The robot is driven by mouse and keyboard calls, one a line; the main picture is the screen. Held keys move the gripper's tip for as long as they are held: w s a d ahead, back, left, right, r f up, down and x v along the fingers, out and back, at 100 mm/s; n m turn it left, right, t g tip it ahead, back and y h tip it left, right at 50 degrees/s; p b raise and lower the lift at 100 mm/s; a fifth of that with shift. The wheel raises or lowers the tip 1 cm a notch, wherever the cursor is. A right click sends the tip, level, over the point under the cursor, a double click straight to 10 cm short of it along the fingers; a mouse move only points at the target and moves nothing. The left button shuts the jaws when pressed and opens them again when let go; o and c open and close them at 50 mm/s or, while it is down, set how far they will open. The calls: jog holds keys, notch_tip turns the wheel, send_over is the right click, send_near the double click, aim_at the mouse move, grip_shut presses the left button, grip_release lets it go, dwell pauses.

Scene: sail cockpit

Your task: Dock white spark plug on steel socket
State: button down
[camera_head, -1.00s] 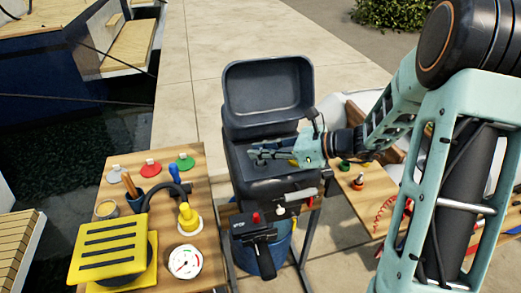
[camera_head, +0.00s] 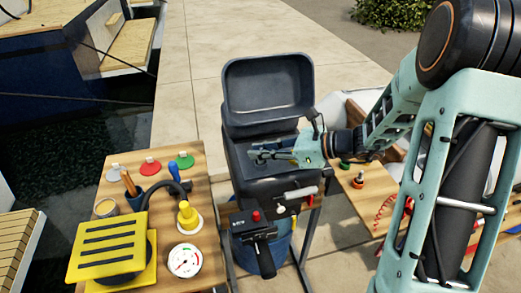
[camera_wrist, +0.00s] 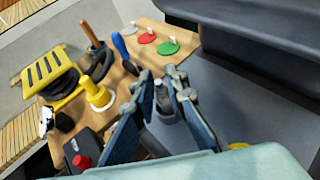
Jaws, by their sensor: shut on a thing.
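My gripper (camera_head: 262,155) is over the open dark outboard engine housing, its fingers pointing left. In the wrist view my gripper (camera_wrist: 161,82) has its two blue-grey fingers on either side of a small pale grey piece, which I take to be the white spark plug (camera_wrist: 163,98). It stands about upright between the fingertips. Its lower end is over a darker grey part in the housing, and I cannot tell whether the two touch. The steel socket cannot be made out clearly. In the head view the fingers hide the plug.
The housing's lid (camera_head: 268,85) stands open behind. A tiller handle (camera_head: 262,250) and a red button (camera_head: 256,215) are in front. The left table holds a yellow slotted part (camera_head: 108,248), a gauge (camera_head: 185,260) and colored discs. The right table (camera_head: 350,190) holds small parts.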

jog(key=shift+f, duration=0.25)
jog(key=c, duration=2.2)
grip_release()
jog(key=shift+d+r, duration=0.1)
jog(key=p+v, duration=0.4)
jog(key=v, duration=0.6)
jog(key=shift+d, duration=0.35)
jog(key=shift+s+r, duration=0.1)
